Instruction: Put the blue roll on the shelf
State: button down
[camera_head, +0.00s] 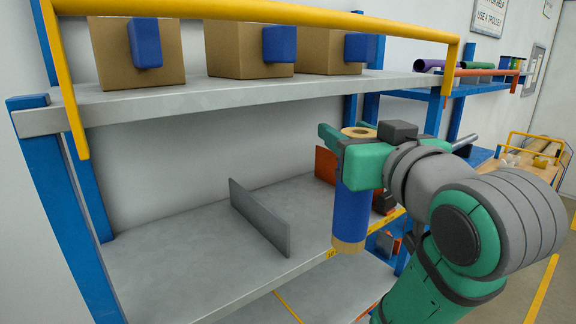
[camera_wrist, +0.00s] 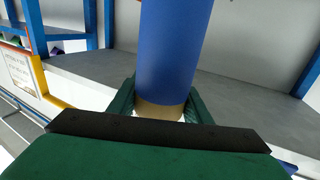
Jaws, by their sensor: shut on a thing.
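The blue roll (camera_head: 352,205) hangs upright in the head view, with tan ends showing at top and bottom. My green gripper (camera_head: 345,148) is shut on it near its upper end. The roll and gripper are in front of the right part of the grey lower shelf (camera_head: 165,262). In the wrist view the blue roll (camera_wrist: 173,50) stands between the two green fingers (camera_wrist: 160,105), which grip by its tan end. Whether the roll's lower end is over the shelf or in front of its edge, I cannot tell.
A grey divider plate (camera_head: 258,218) stands on the lower shelf. The shelf left of it is bare. An orange plate (camera_head: 326,165) stands behind the roll. The upper shelf (camera_head: 250,92) holds cardboard boxes (camera_head: 138,50) behind a yellow rail (camera_head: 250,10). Blue posts (camera_head: 65,215) frame the rack.

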jog(key=w+a, duration=1)
jog(key=w, duration=0.4)
notch_tip(320, 180, down, 7)
jog(key=shift+s, duration=0.15)
jog(key=shift+f, duration=0.1)
jog(key=c, duration=0.9)
grip_release()
jog(key=shift+c, duration=0.2)
jog(key=v, duration=1.2)
